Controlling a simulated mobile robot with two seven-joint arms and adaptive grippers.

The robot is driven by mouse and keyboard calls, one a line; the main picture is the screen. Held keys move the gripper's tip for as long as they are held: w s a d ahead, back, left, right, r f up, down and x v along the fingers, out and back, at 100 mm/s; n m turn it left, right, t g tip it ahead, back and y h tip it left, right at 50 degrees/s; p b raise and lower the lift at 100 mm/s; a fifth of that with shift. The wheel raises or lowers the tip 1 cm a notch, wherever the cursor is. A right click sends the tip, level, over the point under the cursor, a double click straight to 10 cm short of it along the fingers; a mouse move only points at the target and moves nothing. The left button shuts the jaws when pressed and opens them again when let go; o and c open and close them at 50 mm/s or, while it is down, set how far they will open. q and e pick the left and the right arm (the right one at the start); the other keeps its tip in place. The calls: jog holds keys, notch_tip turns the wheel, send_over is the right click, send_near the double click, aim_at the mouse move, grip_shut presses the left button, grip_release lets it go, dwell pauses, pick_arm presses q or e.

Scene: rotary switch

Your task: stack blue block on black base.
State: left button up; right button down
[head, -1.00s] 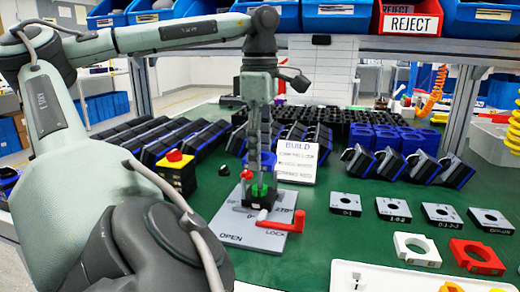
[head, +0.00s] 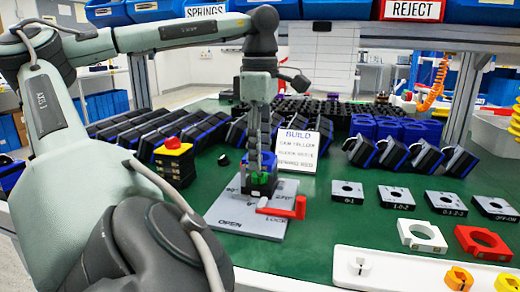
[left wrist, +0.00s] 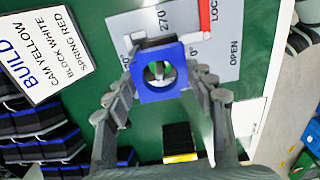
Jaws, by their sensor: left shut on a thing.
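My left gripper (head: 261,172) points straight down over the grey fixture plate (head: 240,219) and is shut on the blue block (left wrist: 146,91). In the left wrist view the block is square with a round hole, and a finger lies on each side of it. The black base (head: 256,190) stands on the plate under the gripper. The block hides most of the base in the wrist view, where a dark edge (left wrist: 155,43) shows beyond it. Small green and red parts show at the fingertips in the head view. I cannot tell whether block and base touch. My right gripper is out of view.
A red handle (head: 285,208) juts right from the fixture. A BUILD sign (head: 297,149) stands behind it. A black box with a red button (head: 174,160) is at left. Grey plates, white and red pieces lie at right, with a white tray (head: 400,268) in front.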

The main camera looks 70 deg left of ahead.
pick_arm(q)
jog(key=shift+f, duration=0.2)
jog(key=o, duration=1.2)
jog(key=shift+c, duration=0.2)
notch_tip(320, 180, up, 12)
